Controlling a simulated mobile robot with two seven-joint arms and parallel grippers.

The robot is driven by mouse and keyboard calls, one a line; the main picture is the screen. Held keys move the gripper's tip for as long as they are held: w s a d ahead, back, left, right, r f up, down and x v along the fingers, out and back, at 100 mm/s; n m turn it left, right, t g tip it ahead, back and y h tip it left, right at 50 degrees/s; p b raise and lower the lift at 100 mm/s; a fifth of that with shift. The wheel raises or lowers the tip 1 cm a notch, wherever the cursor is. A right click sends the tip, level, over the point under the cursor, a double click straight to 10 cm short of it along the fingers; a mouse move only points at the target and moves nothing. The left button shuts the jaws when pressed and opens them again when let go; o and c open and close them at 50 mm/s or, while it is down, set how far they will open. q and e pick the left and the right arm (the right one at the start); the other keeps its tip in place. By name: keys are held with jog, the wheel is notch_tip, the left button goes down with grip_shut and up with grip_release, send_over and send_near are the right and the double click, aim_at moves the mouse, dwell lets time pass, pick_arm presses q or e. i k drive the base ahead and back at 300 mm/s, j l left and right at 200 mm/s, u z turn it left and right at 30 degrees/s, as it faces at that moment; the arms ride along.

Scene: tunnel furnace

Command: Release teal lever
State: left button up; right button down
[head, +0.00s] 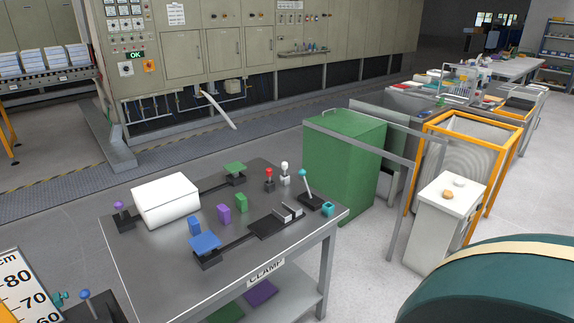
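The teal lever (307,186) stands at the right end of the grey metal table. Its round teal knob tops a thin metal rod that leans a little to the left and rises from a black base. A small teal block (328,209) sits just right of the base, near the table's right edge. A grey metal piece (287,212) on a dark plate lies left of the base; I cannot tell whether the lever is joined to it. Neither of my grippers is in view.
The table (150,262) also bears a white block (165,201), a red-knobbed lever (269,178), a white-knobbed lever (286,172), a purple-knobbed lever (120,213), and blue, purple and green blocks. A green cabinet (343,155) stands behind the table's right end. Its front left top is bare.

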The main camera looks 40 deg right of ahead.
aim_at(303, 172)
jog(key=l+u, duration=0.3)
jog(key=l, duration=0.75)
jog(key=l+u, duration=0.25)
jog(key=l, duration=0.85)
jog(key=k+l, duration=0.1)
jog(key=l, duration=2.05)
jog(key=i+j, duration=0.35)
jog(key=i+u, duration=0.05)
